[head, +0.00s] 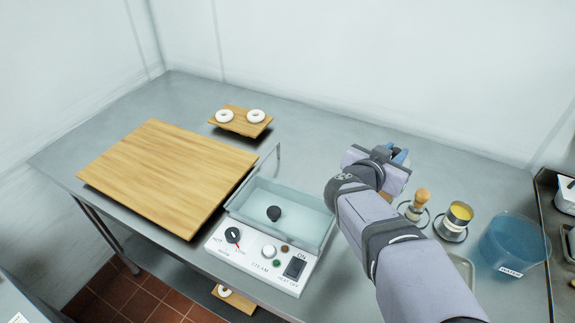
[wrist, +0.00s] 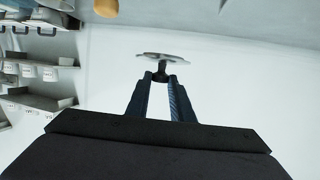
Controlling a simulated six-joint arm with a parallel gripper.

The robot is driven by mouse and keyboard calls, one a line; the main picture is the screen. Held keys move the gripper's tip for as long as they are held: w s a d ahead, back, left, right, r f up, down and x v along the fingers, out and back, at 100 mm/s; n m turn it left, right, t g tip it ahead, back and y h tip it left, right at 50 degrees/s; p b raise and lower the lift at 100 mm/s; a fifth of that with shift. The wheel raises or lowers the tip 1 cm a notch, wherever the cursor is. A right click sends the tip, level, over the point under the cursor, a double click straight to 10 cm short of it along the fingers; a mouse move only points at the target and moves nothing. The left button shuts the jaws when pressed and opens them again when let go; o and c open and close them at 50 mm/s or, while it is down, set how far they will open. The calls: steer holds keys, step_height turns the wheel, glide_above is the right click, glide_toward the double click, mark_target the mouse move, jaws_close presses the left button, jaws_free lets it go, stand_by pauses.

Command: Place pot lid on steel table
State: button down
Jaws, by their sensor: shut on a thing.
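My gripper (wrist: 160,78) is shut on the dark knob of the pot lid (wrist: 176,60). In the wrist view the lid is a thin metallic disc seen nearly edge-on beyond the fingertips. In the head view my gripper (head: 400,157) is at the right of the kettle, near the back wall, with its blue fingers partly showing. The lid is hidden there behind my gripper and wrist. The steel table (head: 320,158) runs along the wall. How high the lid is above it is hard to tell.
The kettle (head: 302,222), with a dark round piece in its basin, stands at the front middle. A large wooden board (head: 165,170) and a small board with two bagels (head: 240,131) are left.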

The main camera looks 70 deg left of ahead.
steer(key=r, duration=0.1)
steer(key=d+r, duration=0.1)
steer(key=r, duration=0.1)
steer(key=r+b, duration=0.1)
steer(key=shift+w+d+r, duration=0.25)
steer(key=shift+w+r, duration=0.1)
steer(key=shift+r, duration=0.05)
steer(key=d+r+b, duration=0.1)
steer(key=d+r, duration=0.1)
steer(key=d, duration=0.3)
steer(key=s+d+f+n+g+y, duration=0.3)
steer(key=s+f+n+g+y, duration=0.1)
steer(key=s+f, duration=0.5)
step_height(320, 180, down, 2)
steer(key=shift+s+n, duration=0.15)
steer(key=shift+n, duration=0.25)
steer(key=shift+f, duration=4.95)
